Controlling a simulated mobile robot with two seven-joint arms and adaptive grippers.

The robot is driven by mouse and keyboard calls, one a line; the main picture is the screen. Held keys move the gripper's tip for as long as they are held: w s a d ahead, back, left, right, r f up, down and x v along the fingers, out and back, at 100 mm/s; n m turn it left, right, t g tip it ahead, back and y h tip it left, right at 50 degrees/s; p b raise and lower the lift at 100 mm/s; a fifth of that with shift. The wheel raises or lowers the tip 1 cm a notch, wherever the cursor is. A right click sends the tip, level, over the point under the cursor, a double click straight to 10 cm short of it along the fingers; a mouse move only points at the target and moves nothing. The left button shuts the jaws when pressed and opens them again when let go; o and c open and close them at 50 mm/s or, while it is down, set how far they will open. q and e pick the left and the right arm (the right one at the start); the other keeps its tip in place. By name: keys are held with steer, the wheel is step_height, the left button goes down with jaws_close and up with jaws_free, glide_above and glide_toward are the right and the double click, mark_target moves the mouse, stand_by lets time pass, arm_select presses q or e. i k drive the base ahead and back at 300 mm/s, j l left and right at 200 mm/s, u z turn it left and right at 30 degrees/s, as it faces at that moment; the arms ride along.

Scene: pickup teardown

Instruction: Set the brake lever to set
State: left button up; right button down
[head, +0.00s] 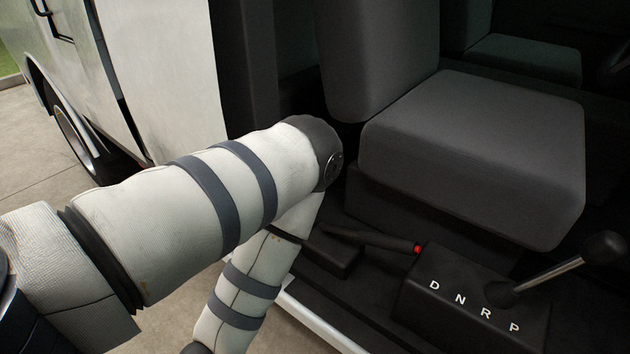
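The brake lever (372,238) is a dark handle with a red button (418,249) at its right end. It lies nearly level above a low black base (330,255), between the seat and the door sill. My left arm comes in from the left and bends at the elbow. Its forearm runs down out of the bottom of the picture, to the left of the lever and apart from it. The forearm hides the floor left of the lever base. Neither gripper shows in the head view.
A gear selector box (470,300) marked D N R P stands right of the brake lever, with a tilted shift lever (560,265) and dark knob. A grey seat (475,150) rises behind. The white door sill (315,322) runs along the front. The white door (165,80) is at left.

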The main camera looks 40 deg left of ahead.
mark_target(411, 248)
steer(key=u, duration=0.8)
steer(key=k+j+u, duration=0.1)
steer(key=j, duration=0.3)
steer(key=k+j, duration=0.15)
steer(key=j, duration=0.3)
steer(key=k+j+u, duration=0.15)
steer(key=j, duration=0.3)
